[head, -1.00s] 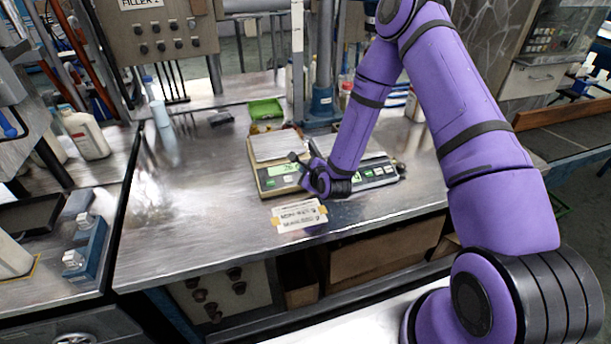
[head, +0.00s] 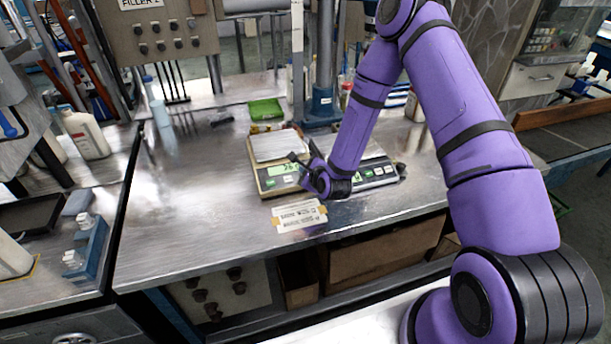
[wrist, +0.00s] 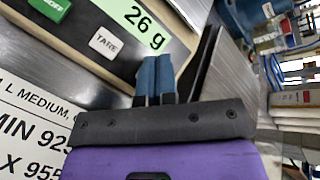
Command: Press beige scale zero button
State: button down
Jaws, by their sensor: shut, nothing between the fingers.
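The beige scale (head: 262,182) stands on the metal bench, with a flat metal pan (head: 275,145) on top. Its green display reads 26 g in the wrist view (wrist: 145,22). A white TARE button (wrist: 103,42) and a green on/off button (wrist: 50,8) show on its front panel. No button marked zero is visible. My gripper (head: 297,158) is at the right end of this panel in the head view. In the wrist view its blue fingertips (wrist: 154,60) are together and empty, just below the display's right end. They hide part of the panel; contact cannot be told.
A grey scale (head: 378,178) with green buttons stands to the right, partly behind my arm. A taped paper label (head: 299,215) lies in front of the beige scale. A green tray (head: 265,109) sits behind it.

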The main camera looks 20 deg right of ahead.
jog(key=shift+f, duration=0.1)
dwell(0.4)
jog(key=shift+w+f, duration=0.15)
jog(key=shift+f, duration=0.15)
jog(key=shift+w+f, duration=0.1)
jog(key=shift+f, duration=0.25)
dwell(0.8)
jog(key=shift+r, duration=0.2)
jog(key=shift+s+r, duration=0.25)
jog(key=shift+r, duration=0.3)
jog(key=shift+s+r, duration=0.3)
jog(key=shift+r, duration=0.5)
jog(key=shift+s+r, duration=0.3)
jog(key=shift+r, duration=0.45)
jog(key=shift+s+r, duration=0.3)
jog(key=shift+r, duration=0.5)
